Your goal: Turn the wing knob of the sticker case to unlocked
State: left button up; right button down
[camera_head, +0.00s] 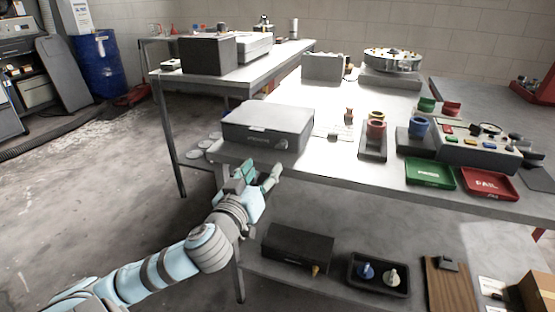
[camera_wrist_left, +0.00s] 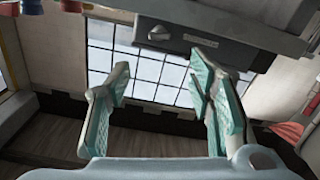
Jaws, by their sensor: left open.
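A flat grey case (camera_head: 262,116) lies at the near left corner of the workbench. A small grey wing knob (camera_head: 282,144) sits on its front face beside a label too small to read. The case front (camera_wrist_left: 235,47) crosses the top of the left wrist view, with the knob (camera_wrist_left: 159,33) left of the label. My left gripper (camera_head: 258,176) is open and empty, in front of and below the case, apart from the knob. Its two teal-padded fingers (camera_wrist_left: 161,85) are spread below the knob in the wrist view. My right gripper is not in view.
A dark box (camera_head: 298,248) with a yellow knob and a black tray (camera_head: 379,285) are on the lower shelf. Cups, a green tray (camera_head: 430,174) and a red tray (camera_head: 489,184) stand to the right.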

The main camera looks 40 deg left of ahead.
aim_at(280, 147)
pick_arm(q)
jog(key=b+x, duration=0.2)
jog(key=x, duration=0.9)
jog(key=shift+w+f, duration=0.1)
jog(key=shift+w, duration=0.05)
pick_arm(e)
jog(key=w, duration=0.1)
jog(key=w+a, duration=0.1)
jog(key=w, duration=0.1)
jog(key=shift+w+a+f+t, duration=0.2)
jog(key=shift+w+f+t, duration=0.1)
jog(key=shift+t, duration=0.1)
